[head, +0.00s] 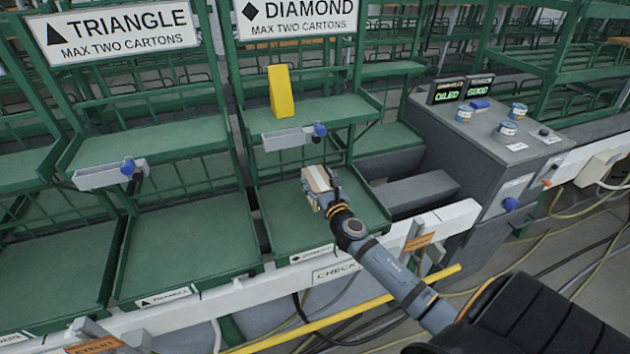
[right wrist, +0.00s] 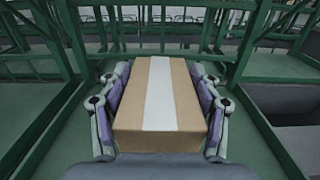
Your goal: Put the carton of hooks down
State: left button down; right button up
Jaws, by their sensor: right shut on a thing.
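The carton of hooks (head: 317,180) is a small tan box with a white stripe along its top. My right gripper (head: 322,187) is shut on it, over the lower green tray (head: 290,226) of the diamond bay. In the right wrist view the carton (right wrist: 160,105) sits between the two fingers (right wrist: 160,118), which press on its left and right sides. I cannot tell whether its underside touches the tray. My left gripper is not in view.
A yellow block (head: 281,92) stands on the upper diamond shelf. The triangle bay's lower tray (head: 185,245) is bare. A grey control box (head: 490,135) with small tins is at right. A white rail (head: 230,295) and a yellow bar (head: 340,315) run along the front.

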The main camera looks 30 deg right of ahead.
jog(key=f, duration=0.1)
jog(key=f+b, duration=0.2)
jog(key=shift+w+d+f, duration=0.2)
jog(key=shift+d+f, duration=0.1)
jog(key=o, duration=1.9)
jog(key=shift+s, duration=0.15)
jog(key=shift+o, duration=0.2)
jog(key=shift+f, duration=0.1)
jog(key=b+v, duration=0.2)
jog(key=v, duration=1)
jog(key=shift+a, duration=0.1)
